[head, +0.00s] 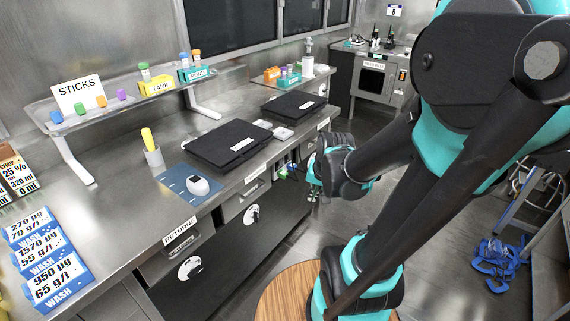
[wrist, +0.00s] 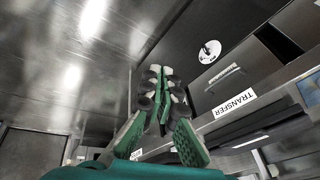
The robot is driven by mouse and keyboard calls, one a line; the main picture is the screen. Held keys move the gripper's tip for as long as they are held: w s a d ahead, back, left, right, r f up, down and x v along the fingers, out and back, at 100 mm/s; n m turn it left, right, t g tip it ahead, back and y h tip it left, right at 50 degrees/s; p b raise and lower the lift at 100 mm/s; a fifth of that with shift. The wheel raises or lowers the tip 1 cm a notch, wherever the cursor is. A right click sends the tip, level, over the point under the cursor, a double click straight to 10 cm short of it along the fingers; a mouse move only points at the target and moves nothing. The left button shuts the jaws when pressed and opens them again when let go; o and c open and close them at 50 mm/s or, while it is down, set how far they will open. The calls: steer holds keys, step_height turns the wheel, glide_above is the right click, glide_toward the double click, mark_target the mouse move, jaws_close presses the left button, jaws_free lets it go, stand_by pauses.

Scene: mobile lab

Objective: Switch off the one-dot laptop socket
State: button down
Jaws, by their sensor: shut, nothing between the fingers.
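My gripper is beside the counter's front in the head view (head: 294,172), small and partly merged with what lies behind it. In the wrist view my gripper (wrist: 162,75) is shut, with its green and grey fingers together and nothing between them. Two closed black laptops lie on the counter, a nearer one (head: 228,143) and a farther one (head: 293,104). A small light panel (head: 279,171) shows on the counter front near my fingers. I cannot make out any dot marks or switch positions there. No socket is clear in the wrist view.
Drawers with white labels line the counter front, among them the RETURNS drawer (head: 181,238). A TRANSFER label (wrist: 234,105) shows in the wrist view. Blue straps (head: 497,260) lie on the floor.

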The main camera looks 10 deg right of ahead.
mark_target(280, 162)
steer(key=w+d+f+m+y, duration=0.1)
steer(key=w+f+m+y, duration=0.1)
steer(key=w+m, duration=0.9)
steer(key=w+d+f+m+y, duration=0.2)
steer(key=w+f+m, duration=0.2)
steer(key=w+m, duration=0.7)
steer(key=w, duration=0.9)
steer(key=shift+w+d+m+t, duration=0.2)
steer(key=shift+w+m+t, duration=0.1)
steer(key=shift+m, duration=0.1)
steer(key=x, duration=0.7)
steer(key=a+r+x, duration=0.1)
steer(key=x, duration=0.3)
steer(key=shift+w+a+f, duration=0.2)
steer(key=shift+w+f, duration=0.1)
steer(key=shift+w, duration=0.25)
steer(key=shift+w+a+f, duration=0.15)
steer(key=shift+w+a, duration=0.4)
steer(key=shift+w, duration=0.1)
